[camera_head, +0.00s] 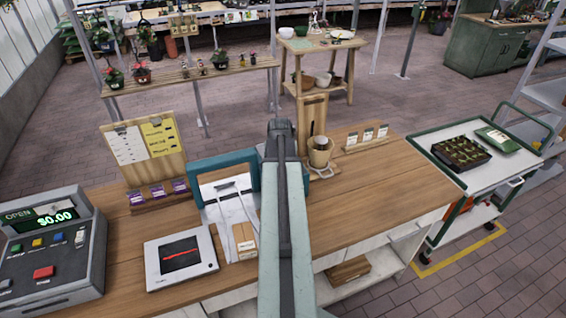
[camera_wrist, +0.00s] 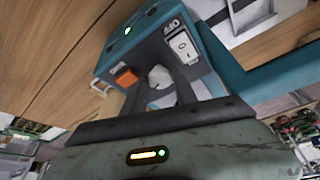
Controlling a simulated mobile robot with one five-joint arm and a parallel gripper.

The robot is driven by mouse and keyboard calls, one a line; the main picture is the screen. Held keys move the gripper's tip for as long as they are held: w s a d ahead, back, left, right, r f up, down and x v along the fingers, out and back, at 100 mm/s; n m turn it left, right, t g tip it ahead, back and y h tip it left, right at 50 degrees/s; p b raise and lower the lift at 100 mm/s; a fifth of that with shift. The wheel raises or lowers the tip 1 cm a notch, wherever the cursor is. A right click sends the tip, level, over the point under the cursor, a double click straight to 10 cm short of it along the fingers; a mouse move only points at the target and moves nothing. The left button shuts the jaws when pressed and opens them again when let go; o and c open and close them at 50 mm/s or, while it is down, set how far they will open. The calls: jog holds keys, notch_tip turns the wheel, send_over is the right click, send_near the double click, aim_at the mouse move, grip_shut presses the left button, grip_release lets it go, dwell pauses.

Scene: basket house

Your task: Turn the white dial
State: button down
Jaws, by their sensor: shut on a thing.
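The white dial (camera_wrist: 161,77) is a round knob on the front of a teal control box (camera_wrist: 125,62) in the wrist view. My gripper (camera_wrist: 156,82) is shut on the dial, with its two dark fingers on either side of it. The fingers cover part of the dial, and I cannot read its setting. In the head view, the teal frame of the machine (camera_head: 222,158) stands on the wooden counter just left of my arm. The dial and my gripper's fingertips are hidden there behind my arm.
An orange button (camera_wrist: 125,77) and a white rocker switch (camera_wrist: 182,46) marked OFF flank the dial. On the counter (camera_head: 385,200) are a cash register (camera_head: 45,255), a white scale-like device (camera_head: 180,258) and a tan pot (camera_head: 320,152). The counter's right side is mostly clear.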

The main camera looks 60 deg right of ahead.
dwell(0.5)
jog(key=c, duration=1)
grip_release()
jog(key=shift+d, duration=0.15)
jog(key=p+v, duration=0.7)
jog(key=v, duration=0.1)
jog(key=shift+w+f, duration=0.1)
